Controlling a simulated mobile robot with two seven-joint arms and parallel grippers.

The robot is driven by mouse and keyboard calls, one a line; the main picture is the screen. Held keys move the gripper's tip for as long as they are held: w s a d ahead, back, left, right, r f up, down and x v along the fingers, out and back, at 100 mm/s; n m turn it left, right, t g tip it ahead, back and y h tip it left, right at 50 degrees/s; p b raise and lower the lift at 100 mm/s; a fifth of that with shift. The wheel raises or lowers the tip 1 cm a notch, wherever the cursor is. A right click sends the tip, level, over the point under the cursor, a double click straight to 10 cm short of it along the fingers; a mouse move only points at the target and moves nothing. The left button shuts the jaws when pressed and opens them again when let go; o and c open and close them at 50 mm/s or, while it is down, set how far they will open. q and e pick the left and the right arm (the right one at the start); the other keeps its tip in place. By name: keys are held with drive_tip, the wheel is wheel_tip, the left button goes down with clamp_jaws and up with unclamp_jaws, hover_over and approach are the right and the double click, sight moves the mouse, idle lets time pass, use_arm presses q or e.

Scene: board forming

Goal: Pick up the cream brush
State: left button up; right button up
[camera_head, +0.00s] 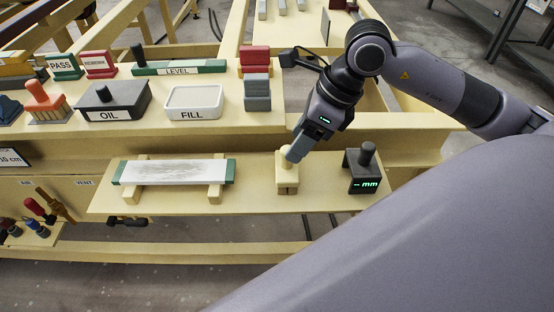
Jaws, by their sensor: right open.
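The cream brush (286,184) stands upright on the lower wooden shelf, near the shelf's middle right. Its pale handle rises toward my right gripper (292,155). My right gripper is open and comes down from the upper right, with its grey fingertips at the top of the brush handle. The fingers partly hide the handle top, and I cannot tell whether they touch it. My left gripper is not in view.
A dark gauge marked mm (363,172) stands close right of the brush. A grey-white board (175,172) rests on two wooden supports at left. The OIL box (110,100), FILL tray (194,101) and grey blocks (257,92) sit on the upper bench.

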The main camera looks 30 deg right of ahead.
sight(287, 164)
drive_tip(key=shift+h, duration=0.3)
drive_tip(key=w+f, duration=0.1)
drive_tip(key=f, duration=0.1)
drive_tip(key=w+f, duration=0.1)
drive_tip(key=f, duration=0.1)
drive_tip(key=w+f+p, duration=0.1)
drive_tip(key=f, duration=0.1)
drive_tip(key=shift+a+f, duration=0.1)
drive_tip(key=shift+a, duration=0.25)
clamp_jaws()
